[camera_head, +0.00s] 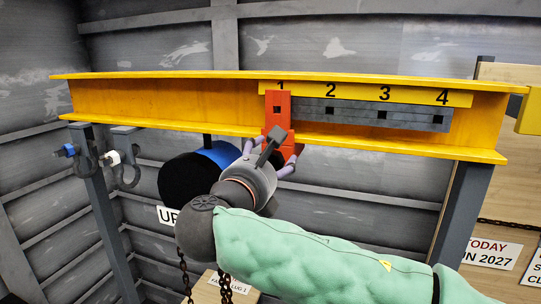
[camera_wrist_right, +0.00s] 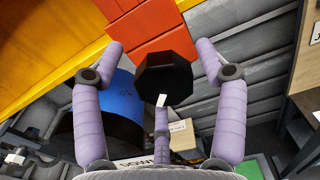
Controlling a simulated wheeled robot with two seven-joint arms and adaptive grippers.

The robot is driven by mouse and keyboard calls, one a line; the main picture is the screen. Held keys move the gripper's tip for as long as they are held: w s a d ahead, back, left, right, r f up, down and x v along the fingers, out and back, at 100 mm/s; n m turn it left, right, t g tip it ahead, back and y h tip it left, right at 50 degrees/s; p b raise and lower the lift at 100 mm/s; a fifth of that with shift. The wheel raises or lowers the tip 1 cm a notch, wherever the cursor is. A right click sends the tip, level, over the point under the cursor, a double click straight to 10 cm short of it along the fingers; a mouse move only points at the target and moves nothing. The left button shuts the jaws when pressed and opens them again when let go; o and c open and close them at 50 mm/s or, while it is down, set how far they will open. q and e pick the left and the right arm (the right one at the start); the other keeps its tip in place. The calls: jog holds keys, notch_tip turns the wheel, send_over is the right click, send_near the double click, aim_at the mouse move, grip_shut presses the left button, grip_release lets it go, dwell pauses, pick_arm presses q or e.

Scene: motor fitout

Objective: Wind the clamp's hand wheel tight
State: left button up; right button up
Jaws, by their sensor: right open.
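The red clamp (camera_head: 278,108) sits on the yellow beam (camera_head: 180,98) under number 1. In the right wrist view its red body (camera_wrist_right: 150,38) is at the top. A black many-sided knob with a white mark, which looks like the hand wheel (camera_wrist_right: 164,76), shows in front of it. My right gripper (camera_head: 275,150) is open just below the clamp. Its purple fingers stand on both sides of the wheel, with a third below. I see gaps beside the wheel; contact with the lower finger is unclear. My left gripper is not in view.
A black drum with a blue band (camera_head: 190,176) hangs under the beam, close left of my gripper. A grey slotted plate (camera_head: 345,113) runs along the beam under the numbers. Grey hooks (camera_head: 125,165) and hanging chains (camera_head: 184,272) are at left. A grey post (camera_head: 462,205) stands at right.

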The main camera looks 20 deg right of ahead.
jog(key=shift+w+d, duration=0.2)
jog(key=shift+w, duration=0.05)
jog(key=c, duration=1.1)
jog(key=shift+r, duration=0.1)
